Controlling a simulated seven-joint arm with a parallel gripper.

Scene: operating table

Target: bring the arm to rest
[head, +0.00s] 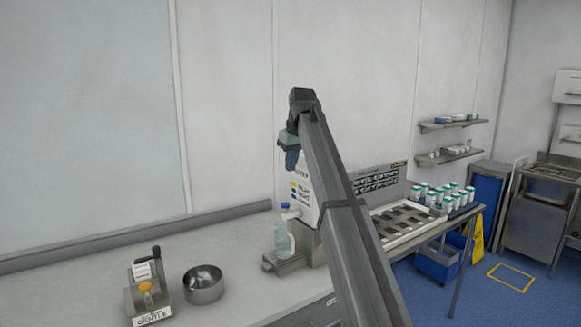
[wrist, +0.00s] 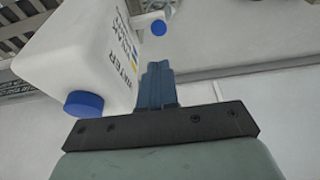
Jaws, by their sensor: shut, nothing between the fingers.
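My gripper (head: 291,160) hangs from the raised arm in the head view, in front of the wall and above the counter. In the wrist view its blue fingers (wrist: 156,86) are together with nothing between them. The gripper is beside a white container with printed text and a blue cap (wrist: 84,104). In the head view this container (head: 303,200) stands behind my arm, which hides part of it. The gap between the gripper and the container cannot be told exactly.
A clear bottle (head: 282,238) stands on a metal stand by the container. A metal bowl (head: 203,285) and a small device with a handle (head: 148,287) are on the counter (head: 90,275). A tray (head: 405,222) and several white-and-green bottles (head: 450,197) lie to the right.

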